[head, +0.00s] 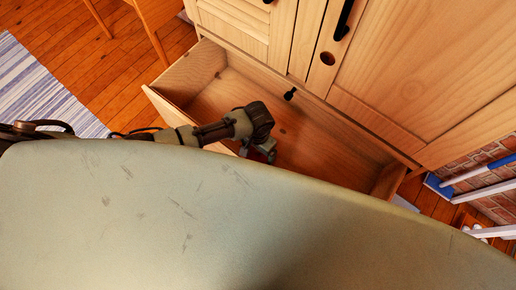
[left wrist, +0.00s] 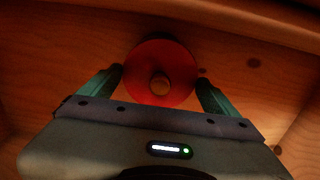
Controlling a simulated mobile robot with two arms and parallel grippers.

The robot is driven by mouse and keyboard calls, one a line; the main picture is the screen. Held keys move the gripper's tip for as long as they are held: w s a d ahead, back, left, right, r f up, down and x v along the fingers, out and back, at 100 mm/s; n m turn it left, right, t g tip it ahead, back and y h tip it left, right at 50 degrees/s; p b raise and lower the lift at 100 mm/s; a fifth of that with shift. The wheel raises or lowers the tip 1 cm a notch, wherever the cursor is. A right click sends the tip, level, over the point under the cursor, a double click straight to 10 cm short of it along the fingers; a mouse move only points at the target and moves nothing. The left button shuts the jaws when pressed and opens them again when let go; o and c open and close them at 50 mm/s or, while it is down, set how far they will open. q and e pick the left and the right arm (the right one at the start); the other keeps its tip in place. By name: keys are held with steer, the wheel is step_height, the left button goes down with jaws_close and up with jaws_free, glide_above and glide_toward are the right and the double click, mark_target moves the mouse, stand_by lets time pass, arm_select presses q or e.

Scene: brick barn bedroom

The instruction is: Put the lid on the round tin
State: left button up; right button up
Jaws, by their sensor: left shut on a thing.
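In the head view my left gripper (head: 258,154) reaches down into an open wooden drawer (head: 315,148). Only a small bit of red shows there by the fingers. I cannot make out the round tin in either view, nor whether anything is under the lid. My right gripper is not in view.
A wooden cabinet (head: 400,75) with black handles stands above and behind the drawer. The drawer's walls rise around my left gripper, and its bare floor shows to the right. A striped rug (head: 45,90) lies at left on the plank floor.

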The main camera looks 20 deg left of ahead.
arm_select(q)
steer(key=shift+f, duration=0.45)
stand_by(0.6)
steer(key=shift+f, duration=0.15)
stand_by(0.7)
steer(key=o, duration=1.1)
steer(key=shift+c, duration=0.2)
steer(key=shift+r+p, duration=0.7)
steer(key=shift+r, duration=3.25)
